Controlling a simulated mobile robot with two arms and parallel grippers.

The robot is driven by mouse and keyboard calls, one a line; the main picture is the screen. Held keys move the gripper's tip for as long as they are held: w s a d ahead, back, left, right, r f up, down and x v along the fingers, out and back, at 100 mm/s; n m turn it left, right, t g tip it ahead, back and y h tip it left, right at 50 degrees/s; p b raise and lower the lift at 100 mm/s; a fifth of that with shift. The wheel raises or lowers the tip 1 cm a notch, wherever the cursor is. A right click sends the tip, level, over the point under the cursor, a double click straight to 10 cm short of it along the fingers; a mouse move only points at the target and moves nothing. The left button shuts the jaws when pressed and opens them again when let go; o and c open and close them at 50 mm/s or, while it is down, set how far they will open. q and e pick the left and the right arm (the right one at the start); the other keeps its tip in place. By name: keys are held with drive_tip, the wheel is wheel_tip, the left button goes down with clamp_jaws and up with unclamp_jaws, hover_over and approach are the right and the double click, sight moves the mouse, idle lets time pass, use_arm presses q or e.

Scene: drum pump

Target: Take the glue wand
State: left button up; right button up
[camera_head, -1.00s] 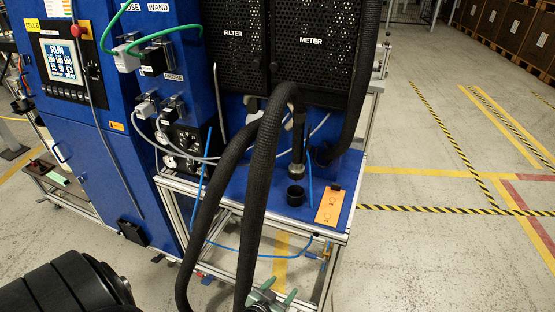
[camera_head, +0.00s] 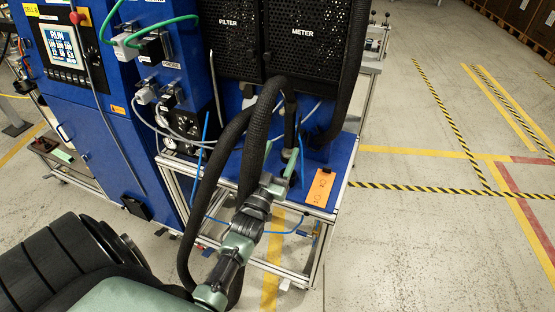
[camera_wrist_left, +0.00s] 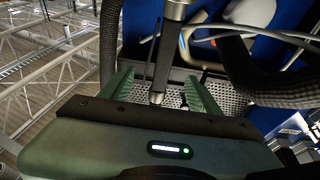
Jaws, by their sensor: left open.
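The glue wand (camera_head: 290,128) hangs upright at the front of the blue pump stand, a dark rod with a metal collar. Black hose loops above it. My left gripper (camera_head: 281,170) is at its lower part, with its green fingers open. In the left wrist view the wand (camera_wrist_left: 162,62) passes between the two open fingers (camera_wrist_left: 160,80), with visible gaps on both sides. Its silver tip shows near the palm. The wand's lower end is partly hidden by the gripper in the head view. My right gripper is not in view.
Thick black hoses (camera_head: 205,190) loop in front of the stand, close beside my left arm. An orange plate (camera_head: 320,187) lies on the blue shelf (camera_head: 342,152) to the right. Thin blue tubes run around the wand. The floor to the right is clear.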

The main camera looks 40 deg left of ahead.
sight(290, 120)
use_arm(q)
drive_tip(key=shift+b+x, duration=0.9)
drive_tip(key=shift+x, duration=3.25)
drive_tip(key=shift+f, duration=0.1)
drive_tip(key=shift+c, duration=0.3)
drive_tip(key=c, duration=0.9)
drive_tip(key=shift+w+r+p, duration=0.1)
drive_tip(key=shift+r+p, duration=0.85)
drive_tip(key=shift+r, duration=0.25)
drive_tip(key=shift+r+p, duration=0.7)
drive_tip(key=shift+r, duration=0.15)
